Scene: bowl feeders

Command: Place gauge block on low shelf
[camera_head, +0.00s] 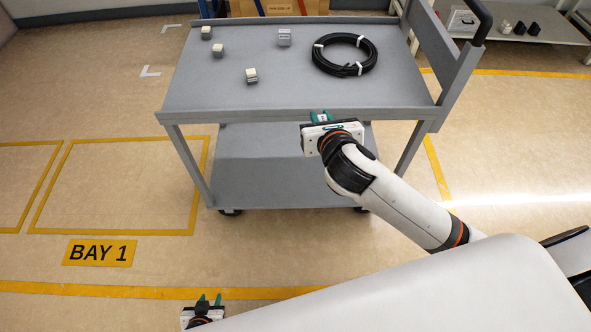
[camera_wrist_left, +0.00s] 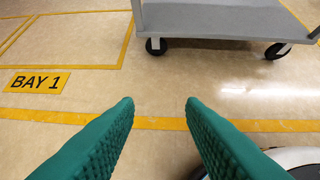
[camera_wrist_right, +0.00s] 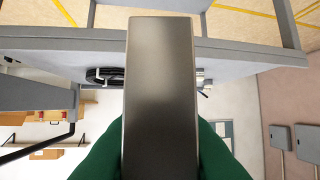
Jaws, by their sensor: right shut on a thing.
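The gauge block (camera_wrist_right: 160,95) is a plain grey metal bar, seen close up in the right wrist view between the green fingers. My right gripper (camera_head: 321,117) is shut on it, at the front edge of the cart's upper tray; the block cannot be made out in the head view. The low shelf (camera_head: 260,170) is the cart's grey lower deck, bare where it shows and partly hidden by my right arm. It also shows in the left wrist view (camera_wrist_left: 215,18). My left gripper (camera_head: 210,299) is open and empty, low above the floor; its fingers (camera_wrist_left: 160,115) stand apart.
The cart's upper tray (camera_head: 265,90) bears several small blocks and a black cable coil (camera_head: 344,55). The cart's handle (camera_head: 478,22) rises at the right. A low grey rack (camera_head: 520,30) stands at the back right. Floor around BAY 1 (camera_head: 100,252) is clear.

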